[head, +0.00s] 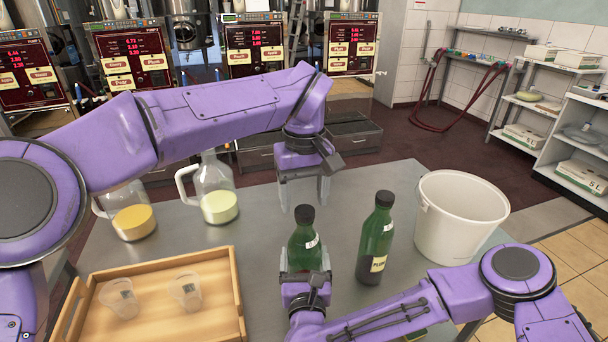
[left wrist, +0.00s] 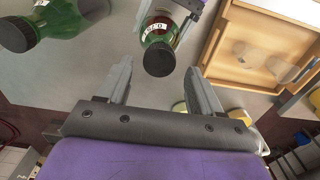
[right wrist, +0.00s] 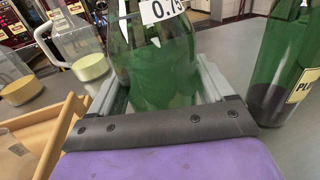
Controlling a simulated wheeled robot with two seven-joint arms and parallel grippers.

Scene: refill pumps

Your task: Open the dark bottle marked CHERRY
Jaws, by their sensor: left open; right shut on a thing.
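A dark green bottle (head: 305,247) with a black cap (head: 304,214) stands upright on the table. My right gripper (head: 305,276) is shut around its lower body, which the right wrist view also shows (right wrist: 160,72). A 0.75 label shows on it; I see no CHERRY marking. My left gripper (head: 304,200) is open above this bottle, fingers pointing down. In the left wrist view the cap (left wrist: 158,60) lies between and just beyond the fingertips, apart from them. A second capped green bottle (head: 376,240) stands to the right; its yellow label starts with PLU in the right wrist view.
A white bucket (head: 460,222) stands at the right of the table. A wooden tray (head: 238,290) with two clear cups is at the front left. Two glass jugs (head: 214,190) with yellowish contents stand behind the tray.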

